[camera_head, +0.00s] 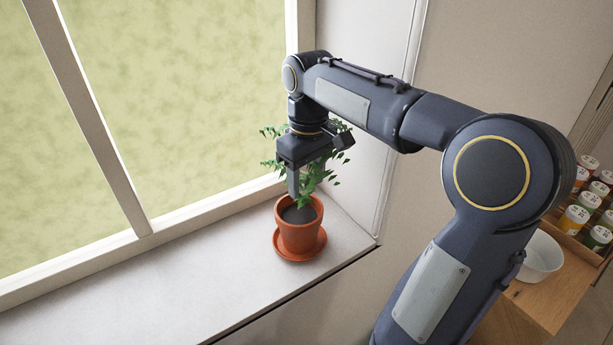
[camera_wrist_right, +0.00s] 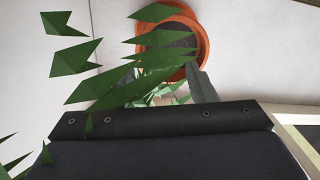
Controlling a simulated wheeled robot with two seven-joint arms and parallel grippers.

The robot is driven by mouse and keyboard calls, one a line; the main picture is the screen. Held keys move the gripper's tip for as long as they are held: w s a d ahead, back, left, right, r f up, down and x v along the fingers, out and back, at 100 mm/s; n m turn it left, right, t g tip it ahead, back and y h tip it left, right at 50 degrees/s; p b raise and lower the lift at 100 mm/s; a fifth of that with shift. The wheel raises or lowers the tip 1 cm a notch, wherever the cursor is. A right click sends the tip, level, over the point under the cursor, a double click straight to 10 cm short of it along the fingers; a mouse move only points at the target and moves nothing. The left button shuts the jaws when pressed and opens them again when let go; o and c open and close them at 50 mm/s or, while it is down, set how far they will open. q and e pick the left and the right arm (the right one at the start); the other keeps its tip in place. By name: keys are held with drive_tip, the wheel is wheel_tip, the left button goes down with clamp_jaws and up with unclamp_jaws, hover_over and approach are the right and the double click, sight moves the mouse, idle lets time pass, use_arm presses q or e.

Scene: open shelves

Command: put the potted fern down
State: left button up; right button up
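The potted fern is an orange-brown clay pot (camera_head: 299,235) with dark soil and green leaves, upright in a matching saucer (camera_head: 281,252) on the white window sill. In the right wrist view, the pot's rim (camera_wrist_right: 204,42) shows beyond the leaves. My right gripper (camera_head: 294,192) points down from above, among the leaves, with a fingertip near the soil and rim. In the wrist view one finger stands well off the centre, so the gripper looks open; leaves hide the other finger. It does not visibly clamp the pot. My left gripper is not in view.
The window sill (camera_head: 180,285) is bare to the left of the pot. The window frame (camera_head: 140,225) is behind it, and a wall (camera_head: 362,190) closes the sill on the right. A white bowl (camera_head: 541,258) and several jars (camera_head: 574,218) stand at the far right.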

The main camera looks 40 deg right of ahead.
drive_tip(key=shift+r, duration=0.1)
drive_tip(key=r+p, duration=0.1)
drive_tip(key=r, duration=1.1)
drive_tip(key=shift+d+p, duration=0.2)
drive_tip(key=shift+p, duration=0.1)
drive_tip(key=s+a+f+m+t+y, duration=0.1)
drive_tip(key=s+a+f+t, duration=0.1)
drive_tip(key=s+a+f, duration=0.5)
drive_tip(key=s+a+f+m+t+y, duration=0.1)
drive_tip(key=s+a+f+t+y, duration=0.1)
drive_tip(key=s+a+f, duration=0.5)
wheel_tip(320, 180, down, 5)
drive_tip(key=shift+s+f+m+t, duration=0.1)
drive_tip(key=shift+s+m+t, duration=0.4)
drive_tip(key=shift+t, duration=0.3)
